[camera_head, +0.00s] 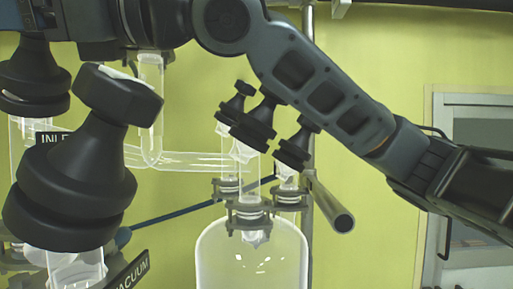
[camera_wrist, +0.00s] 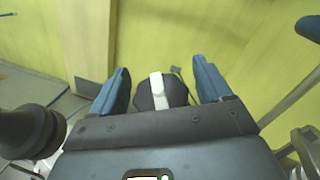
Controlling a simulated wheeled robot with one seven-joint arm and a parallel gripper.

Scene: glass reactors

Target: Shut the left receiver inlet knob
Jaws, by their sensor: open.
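The black inlet knob (camera_head: 34,76) stands at the left edge of the head view, above a glass neck and beside a partly hidden label that reads "INLE". My gripper (camera_wrist: 161,80) is open, its two blue-grey fingers apart. In the wrist view a black knob with a white bar on top (camera_wrist: 160,94) sits between the fingers, with a gap on each side; it appears to be the inlet knob. In the head view my gripper is at the top left, over that knob, and partly cut off. Whether any finger touches the knob cannot be told.
A large black knob (camera_head: 75,160) with a "VACUUM" label (camera_head: 128,272) stands close in front. Several smaller black knobs (camera_head: 254,120) top a glass vessel (camera_head: 252,260) in the middle. A metal rod (camera_head: 328,203) juts out beside them. A yellow wall is behind.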

